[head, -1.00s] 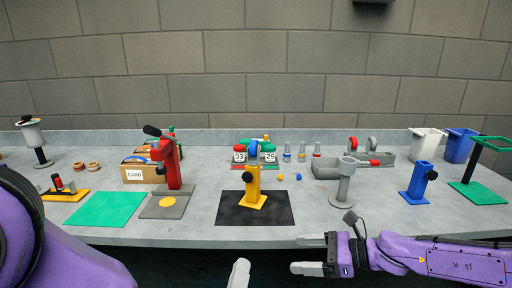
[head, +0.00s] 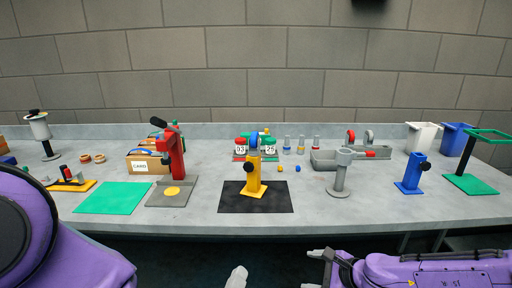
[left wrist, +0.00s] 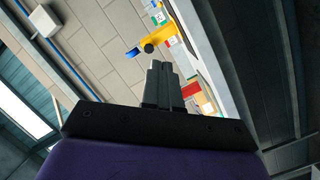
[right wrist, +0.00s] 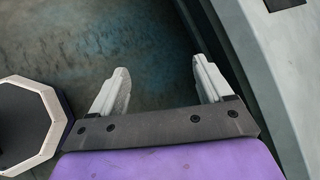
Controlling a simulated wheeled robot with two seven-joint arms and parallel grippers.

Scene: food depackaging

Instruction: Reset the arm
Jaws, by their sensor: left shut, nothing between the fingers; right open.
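My left gripper (head: 237,277) shows only its light fingertips at the bottom of the head view, in front of the table edge. In the left wrist view its fingers (left wrist: 162,85) are together with nothing between them. My right gripper (head: 313,268) is low at the front of the table, partly cut off by the bottom of the head view. In the right wrist view its two fingers (right wrist: 160,88) are wide apart and empty, over the dark floor. Both grippers are apart from everything on the table.
The grey table (head: 330,210) holds a yellow stand (head: 254,180) on a black mat (head: 232,203), a red press (head: 176,158), a green mat (head: 112,198), a grey stand (head: 341,178), a blue stand (head: 413,172) and a grey tray (head: 325,160). The front strip of table is clear.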

